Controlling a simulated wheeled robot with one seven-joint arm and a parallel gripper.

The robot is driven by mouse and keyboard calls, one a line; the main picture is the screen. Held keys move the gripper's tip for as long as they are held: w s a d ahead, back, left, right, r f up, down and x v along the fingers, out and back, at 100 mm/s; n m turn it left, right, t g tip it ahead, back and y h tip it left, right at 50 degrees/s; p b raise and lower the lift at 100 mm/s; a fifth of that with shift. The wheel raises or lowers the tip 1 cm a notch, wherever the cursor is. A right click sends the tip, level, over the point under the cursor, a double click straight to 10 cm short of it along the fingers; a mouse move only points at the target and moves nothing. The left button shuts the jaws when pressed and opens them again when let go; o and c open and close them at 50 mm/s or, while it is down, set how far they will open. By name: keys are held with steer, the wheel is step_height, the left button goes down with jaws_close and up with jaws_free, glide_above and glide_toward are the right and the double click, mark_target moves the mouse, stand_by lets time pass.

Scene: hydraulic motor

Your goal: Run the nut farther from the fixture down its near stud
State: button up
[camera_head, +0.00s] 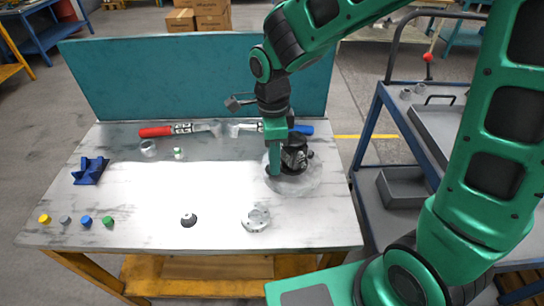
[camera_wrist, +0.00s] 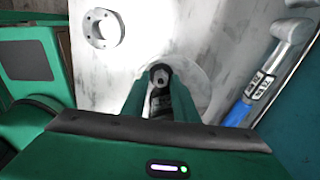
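The dark motor assembly (camera_head: 294,156) stands on a pale round base (camera_head: 306,184) at the right of the table. My gripper (camera_head: 273,172) points down at its left side, with the fingertips low beside it. In the wrist view my gripper's fingers (camera_wrist: 160,80) lie on either side of a dark part with a small pale nut-like top (camera_wrist: 158,77). I cannot tell whether the fingers touch it. The studs and a second nut cannot be made out; my fingers and wrist hide part of the motor.
Red-handled (camera_head: 155,132) and blue-handled (camera_head: 303,130) tools lie along the teal back panel (camera_head: 190,80). A blue holder (camera_head: 90,170) and several coloured caps are at left. The table's centre is clear.

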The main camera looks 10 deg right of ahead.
steer(key=n, duration=1)
steer(key=shift+w, duration=0.1)
steer(key=shift+c, duration=0.7)
jaws_close()
steer(key=shift+o, duration=0.7)
jaws_free()
